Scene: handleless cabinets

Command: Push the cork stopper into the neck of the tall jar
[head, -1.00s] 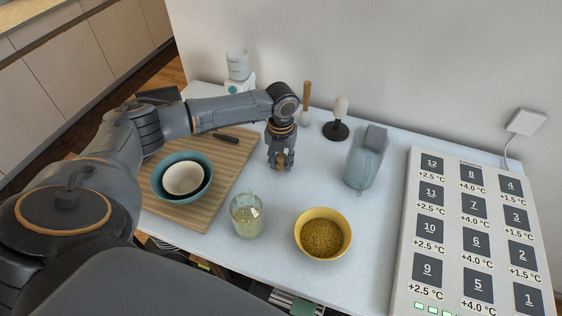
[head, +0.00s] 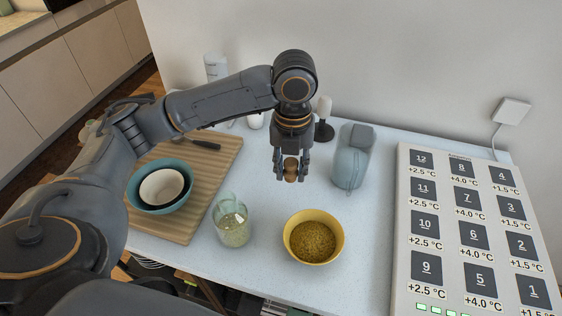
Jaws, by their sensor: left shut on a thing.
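My left gripper (head: 291,176) is shut on the cork stopper (head: 291,169), a small brown piece between its fingertips. It hangs over the table, behind the yellow bowl and to the right of the tall jar. The tall jar (head: 233,225) is clear glass with pale green contents and stands upright near the table's front edge, right of the cutting board. The stopper is apart from the jar. My right gripper is not in view.
A yellow bowl (head: 313,238) of grains stands right of the jar. Nested bowls (head: 160,187) sit on a wooden board (head: 205,185). A large numbered panel (head: 465,230) fills the right.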

